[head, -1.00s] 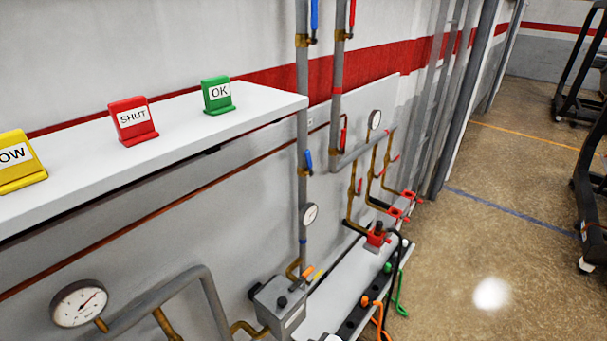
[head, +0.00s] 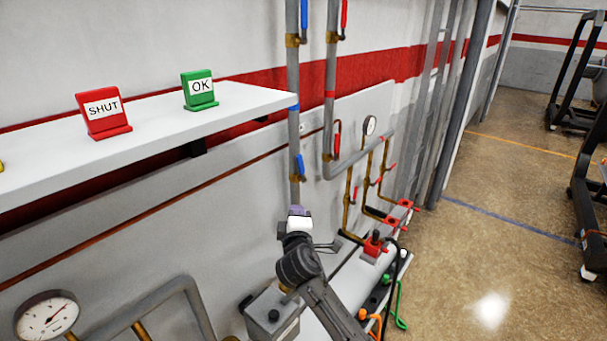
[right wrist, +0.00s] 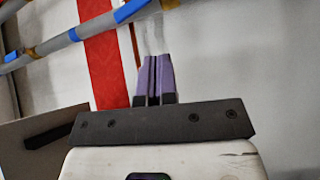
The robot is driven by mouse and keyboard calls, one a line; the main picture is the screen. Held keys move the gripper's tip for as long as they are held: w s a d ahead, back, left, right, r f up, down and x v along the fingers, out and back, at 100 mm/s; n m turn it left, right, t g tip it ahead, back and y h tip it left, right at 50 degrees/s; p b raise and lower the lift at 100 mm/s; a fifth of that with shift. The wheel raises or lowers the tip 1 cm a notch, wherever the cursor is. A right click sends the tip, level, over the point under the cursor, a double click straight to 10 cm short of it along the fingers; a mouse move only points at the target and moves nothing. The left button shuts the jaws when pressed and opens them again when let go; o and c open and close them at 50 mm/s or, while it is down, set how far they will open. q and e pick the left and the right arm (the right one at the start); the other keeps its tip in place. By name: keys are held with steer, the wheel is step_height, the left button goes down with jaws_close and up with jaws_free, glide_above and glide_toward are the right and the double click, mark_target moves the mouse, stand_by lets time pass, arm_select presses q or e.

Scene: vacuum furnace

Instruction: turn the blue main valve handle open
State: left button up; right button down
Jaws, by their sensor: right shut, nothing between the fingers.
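Two blue handles sit on the grey vertical pipe (head: 292,110) in the head view: an upper one (head: 304,14) at the top edge and a lower one (head: 300,166) below the shelf end. I cannot tell which is the main valve's. Both handles lie along the pipe. My right gripper (head: 297,211) is in front of the pipe, a little below the lower blue handle, apart from it. Its purple fingers (right wrist: 154,80) are shut and empty in the right wrist view. Blue parts (right wrist: 130,11) on a grey pipe show there at the upper left. My left gripper is not in view.
A white shelf (head: 150,118) with red SHUT (head: 103,114) and green OK (head: 199,90) signs juts out left of the pipe. A red-handled pipe (head: 332,90) runs close on the right. Gauges, a grey box (head: 270,315) and brass pipes are lower down.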

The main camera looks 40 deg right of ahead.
mark_target(302, 169)
steer(key=shift+w+d+r+n+t+p, duration=0.35)
steer(key=shift+w+d+r+n+p, duration=0.4)
steer(key=shift+w+d, duration=0.7)
steer(key=shift+w+d+r+n+t+p, duration=0.3)
steer(key=shift+w+d+r+n+p, duration=0.25)
steer(key=shift+w+d+r+n, duration=0.85)
steer(key=shift+w+d+r+n+t+p, duration=0.3)
steer(key=shift+w+d+p, duration=0.6)
steer(key=shift+w, duration=1)
steer(key=shift+d+f, duration=0.1)
steer(key=shift+d, duration=0.1)
